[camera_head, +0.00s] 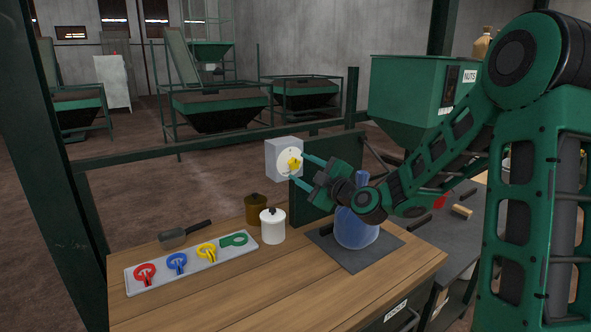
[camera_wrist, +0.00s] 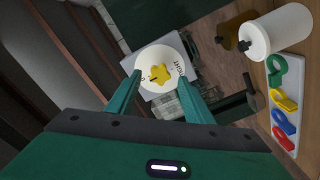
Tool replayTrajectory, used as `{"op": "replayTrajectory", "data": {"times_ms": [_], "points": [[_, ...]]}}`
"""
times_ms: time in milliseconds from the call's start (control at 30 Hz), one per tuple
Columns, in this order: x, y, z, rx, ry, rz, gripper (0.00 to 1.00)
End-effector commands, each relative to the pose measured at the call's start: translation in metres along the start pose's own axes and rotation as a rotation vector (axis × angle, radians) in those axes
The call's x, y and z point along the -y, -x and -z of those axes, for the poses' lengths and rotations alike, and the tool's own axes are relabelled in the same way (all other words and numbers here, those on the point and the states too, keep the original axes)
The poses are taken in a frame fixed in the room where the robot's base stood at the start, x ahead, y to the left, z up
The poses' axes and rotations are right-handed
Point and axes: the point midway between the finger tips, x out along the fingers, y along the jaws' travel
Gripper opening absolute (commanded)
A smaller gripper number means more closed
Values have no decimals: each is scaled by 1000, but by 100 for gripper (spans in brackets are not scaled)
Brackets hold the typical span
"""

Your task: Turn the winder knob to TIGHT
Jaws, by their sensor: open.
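The winder knob is a yellow lobed knob (camera_head: 295,164) on a white round dial, fixed to a grey box (camera_head: 278,160) on the dark green panel. In the wrist view the knob (camera_wrist: 160,75) shows a dark pointer mark on its left part. The word TIGHT (camera_wrist: 181,78) is printed at the dial's right side. My gripper (camera_head: 304,167) is open, with its fingers pointing at the dial. In the wrist view my gripper's fingertips (camera_wrist: 160,73) appear on either side of the knob. I cannot tell whether they touch it.
A wooden table (camera_head: 300,292) stands below, with a tray (camera_head: 192,262) of coloured clips, a white jar (camera_head: 272,226), a brown jar (camera_head: 256,209) and a scoop (camera_head: 185,234). A green hopper (camera_head: 415,95) marked NUTS is behind.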

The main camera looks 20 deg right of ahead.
Motion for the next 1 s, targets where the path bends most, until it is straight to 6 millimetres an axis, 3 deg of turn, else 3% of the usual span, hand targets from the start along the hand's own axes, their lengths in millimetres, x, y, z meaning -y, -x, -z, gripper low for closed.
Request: {"op": "replayTrajectory", "data": {"times_ms": [200, 567, 600, 767, 1000], "points": [[0, -24, 0, -1, 0, 1, 47], [0, -29, 0, 0, 0, 1, 47], [0, -29, 0, 0, 0, 1, 45], [0, -29, 0, 0, 0, 1, 6], [2, -29, 1, 0, -9, 3, 6]]}}
